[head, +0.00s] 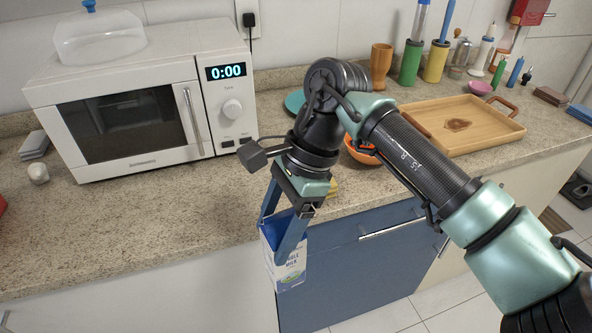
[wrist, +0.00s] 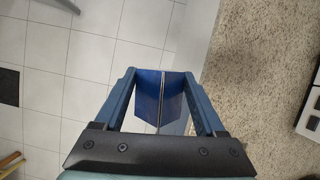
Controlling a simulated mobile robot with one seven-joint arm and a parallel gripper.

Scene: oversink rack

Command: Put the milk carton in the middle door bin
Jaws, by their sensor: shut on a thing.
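The milk carton (head: 291,268) is white with a blue top and hangs from my gripper (head: 279,235) in front of the counter edge. My gripper points down, with its two blue fingers closed on the carton's upper part. In the wrist view the carton's blue gabled top (wrist: 160,97) sits between the fingertips (wrist: 161,100), with tiled floor beneath and to the left. The carton looks roughly upright. No door bin shows in either view.
A white microwave (head: 140,100) stands on the speckled counter (head: 130,222) at left. A wooden tray (head: 470,125) and an orange bowl (head: 361,152) are on the counter at right. A blue cabinet front (head: 375,265) is below. Open tiled floor (wrist: 55,60) lies beside the counter.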

